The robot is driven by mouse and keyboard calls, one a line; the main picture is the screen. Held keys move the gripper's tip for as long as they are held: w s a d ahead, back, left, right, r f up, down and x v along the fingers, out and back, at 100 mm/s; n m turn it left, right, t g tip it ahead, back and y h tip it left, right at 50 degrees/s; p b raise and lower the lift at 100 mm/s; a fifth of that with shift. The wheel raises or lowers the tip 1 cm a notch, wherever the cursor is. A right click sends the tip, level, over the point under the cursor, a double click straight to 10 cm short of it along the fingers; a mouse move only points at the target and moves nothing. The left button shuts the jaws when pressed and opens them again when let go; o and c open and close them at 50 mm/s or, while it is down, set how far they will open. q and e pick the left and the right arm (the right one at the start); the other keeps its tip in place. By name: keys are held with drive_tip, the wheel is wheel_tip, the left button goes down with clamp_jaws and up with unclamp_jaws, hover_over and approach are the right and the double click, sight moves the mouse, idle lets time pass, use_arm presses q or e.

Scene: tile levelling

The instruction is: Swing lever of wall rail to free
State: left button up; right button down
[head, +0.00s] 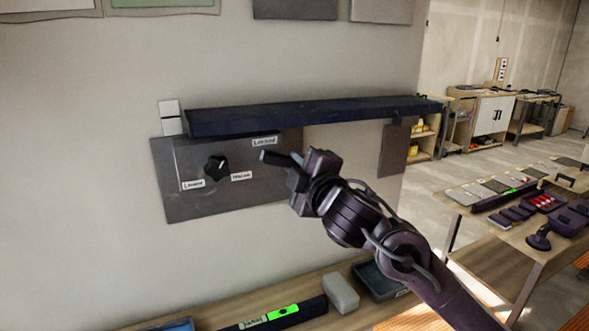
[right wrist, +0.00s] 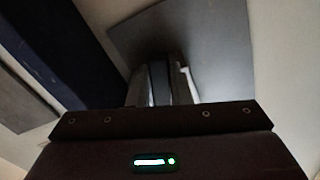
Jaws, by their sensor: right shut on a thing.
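The wall rail (head: 310,116) is a long dark blue bar running across the wall. Below it a grey plate (head: 235,200) carries a black knob (head: 215,167) and a dark lever (head: 272,157). A label reading "Locked" (head: 264,141) sits just above the lever. My right gripper (head: 293,163) comes in from the lower right and is shut on the lever, whose end sticks out to the left. In the right wrist view the fingers (right wrist: 161,88) close around a dark piece in front of the grey plate. The gripper hides the lever's pivot. My left gripper is out of view.
Two small labels flank the knob. A wooden bench (head: 225,314) below holds a grey block (head: 341,292), a dark tray (head: 378,280) and a level with a bright green window (head: 283,311). A table with tools (head: 500,222) stands at right.

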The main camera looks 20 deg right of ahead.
drive_tip(key=shift+r+n, duration=0.1)
drive_tip(key=shift+n, duration=0.3)
drive_tip(key=c, duration=1.3)
unclamp_jaws()
drive_tip(key=shift+s, duration=0.1)
drive_tip(key=shift+s+d, duration=0.1)
drive_tip(key=shift+s, duration=0.3)
drive_tip(key=s, duration=0.6)
drive_tip(key=shift+s+d, duration=0.1)
drive_tip(key=shift+s, duration=0.3)
